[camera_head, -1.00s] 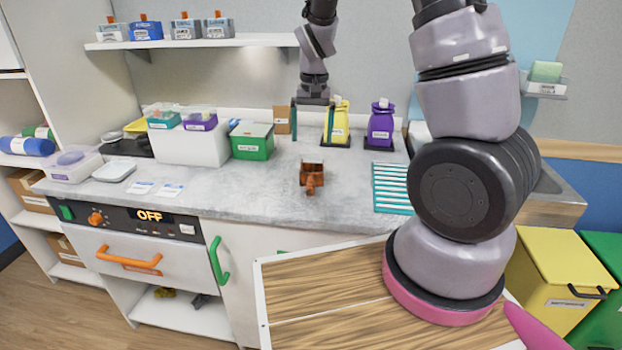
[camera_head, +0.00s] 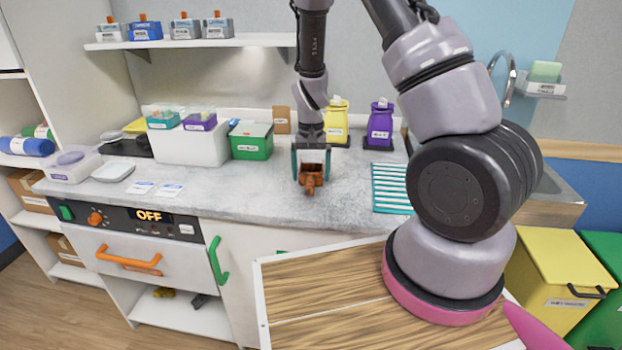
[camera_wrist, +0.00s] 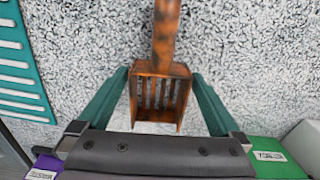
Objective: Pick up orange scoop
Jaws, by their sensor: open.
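The orange scoop (camera_head: 311,181) lies on the grey speckled counter (camera_head: 240,190), its handle toward the front edge. In the wrist view the scoop (camera_wrist: 162,80) shows a slotted head, with its rusty orange handle running up out of the picture. My gripper (camera_head: 311,172) is low over the scoop, pointing down. Its teal fingers (camera_wrist: 160,92) are apart, one on each side of the scoop's head, with a gap visible on both sides. In the head view my gripper hides the back of the scoop.
A teal-and-white slatted rack (camera_head: 389,188) lies to the right.

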